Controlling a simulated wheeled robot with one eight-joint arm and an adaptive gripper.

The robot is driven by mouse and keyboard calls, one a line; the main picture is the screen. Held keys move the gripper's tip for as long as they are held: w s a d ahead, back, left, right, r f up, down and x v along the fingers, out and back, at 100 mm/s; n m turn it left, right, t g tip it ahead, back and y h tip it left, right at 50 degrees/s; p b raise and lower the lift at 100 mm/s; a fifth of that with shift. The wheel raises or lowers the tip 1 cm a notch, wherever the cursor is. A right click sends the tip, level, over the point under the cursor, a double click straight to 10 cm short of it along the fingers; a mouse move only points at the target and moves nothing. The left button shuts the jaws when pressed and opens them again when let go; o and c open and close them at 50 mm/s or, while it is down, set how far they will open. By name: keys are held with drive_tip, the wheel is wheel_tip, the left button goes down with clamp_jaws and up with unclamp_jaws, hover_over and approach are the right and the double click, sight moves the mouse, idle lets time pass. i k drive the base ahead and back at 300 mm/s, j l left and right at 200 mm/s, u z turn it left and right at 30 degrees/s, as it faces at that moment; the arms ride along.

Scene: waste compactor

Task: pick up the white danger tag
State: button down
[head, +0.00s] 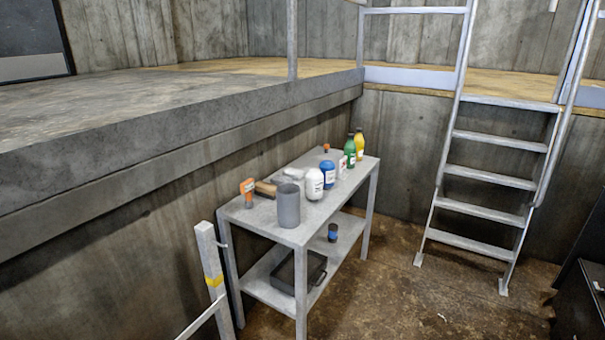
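A small white item with a reddish mark (342,166) stands between the blue bottle and the green bottle on the grey table (308,228). It may be the white danger tag, but it is too small to read. A low white object (291,174) lies farther left on the same tabletop, and I cannot tell what it is. My gripper is not in view.
The tabletop also holds an orange-topped tool (248,192), a brown block (266,189), a grey cup (288,205), a white jar (314,184), a blue bottle (328,173), a green bottle (350,154) and a yellow bottle (359,144). A metal ladder (490,182) stands right.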

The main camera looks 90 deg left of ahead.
sight(342, 176)
drive_tip(key=u, duration=2.85)
drive_tip(key=i+l, duration=0.3)
drive_tip(key=i, duration=0.25)
drive_tip(key=i+l+u, duration=0.1)
drive_tip(key=i+l, duration=0.25)
drive_tip(key=i, duration=0.2)
